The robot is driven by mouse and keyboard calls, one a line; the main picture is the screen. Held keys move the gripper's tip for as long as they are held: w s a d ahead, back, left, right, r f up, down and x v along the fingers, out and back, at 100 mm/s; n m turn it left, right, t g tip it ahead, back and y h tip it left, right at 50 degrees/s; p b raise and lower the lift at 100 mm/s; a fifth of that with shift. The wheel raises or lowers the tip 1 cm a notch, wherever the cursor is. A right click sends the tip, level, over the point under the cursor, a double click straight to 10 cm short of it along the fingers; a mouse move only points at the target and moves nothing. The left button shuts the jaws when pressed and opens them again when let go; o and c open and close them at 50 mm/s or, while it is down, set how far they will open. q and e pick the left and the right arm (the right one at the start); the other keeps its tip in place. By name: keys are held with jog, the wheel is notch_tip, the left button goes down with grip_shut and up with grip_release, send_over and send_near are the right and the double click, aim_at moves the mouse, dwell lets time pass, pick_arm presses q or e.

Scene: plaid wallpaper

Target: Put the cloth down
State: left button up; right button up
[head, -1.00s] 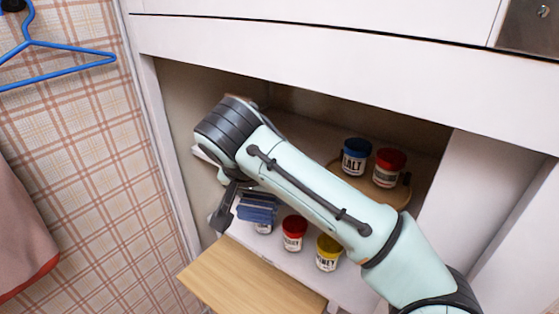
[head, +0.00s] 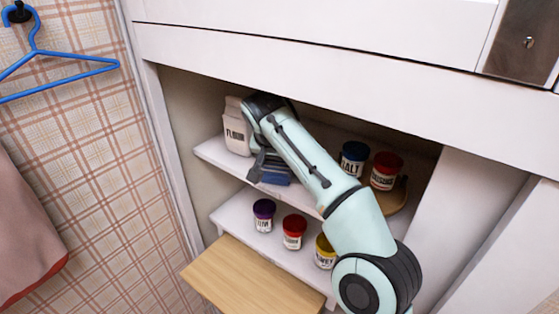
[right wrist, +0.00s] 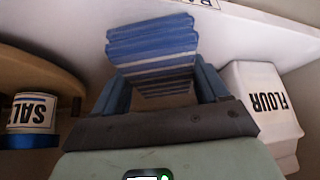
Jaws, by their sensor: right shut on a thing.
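The cloth is a blue, striped, folded stack. In the head view the cloth (head: 276,173) is at the upper shelf (head: 214,157), between the flour box and the salt jar. My right gripper (head: 262,166) is shut on it, and my arm hides part of both. In the right wrist view the folded cloth (right wrist: 152,42) sticks out beyond the two fingers of my right gripper (right wrist: 163,85). I cannot tell whether the cloth touches the shelf. My left gripper is not in view.
A flour box (head: 236,128) stands left of my gripper. The salt jar (head: 353,158) and a red-lidded jar (head: 386,170) stand right on a round wooden board (head: 398,198). Several lidded jars (head: 293,231) stand on the lower shelf. A wooden board (head: 245,278) juts out below.

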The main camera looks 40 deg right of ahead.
jog(key=shift+s+r, duration=0.1)
jog(key=shift+r, duration=0.05)
jog(key=shift+f, duration=0.2)
jog(key=o, duration=0.9)
jog(key=shift+r, duration=0.15)
jog(key=shift+a+r, duration=0.15)
jog(key=shift+r, duration=0.2)
jog(key=shift+s+a+r+b, duration=0.1)
jog(key=shift+s+a+b, duration=0.4)
jog(key=shift+s+a, duration=0.95)
jog(key=shift+s+a+b, duration=0.5)
jog(key=shift+s+a, duration=0.6)
jog(key=shift+a, duration=0.65)
jog(key=shift+s+a+r+b, duration=0.1)
jog(key=shift+s+a+b, duration=0.4)
jog(key=shift+s+a, duration=0.95)
jog(key=shift+w+a, duration=0.15)
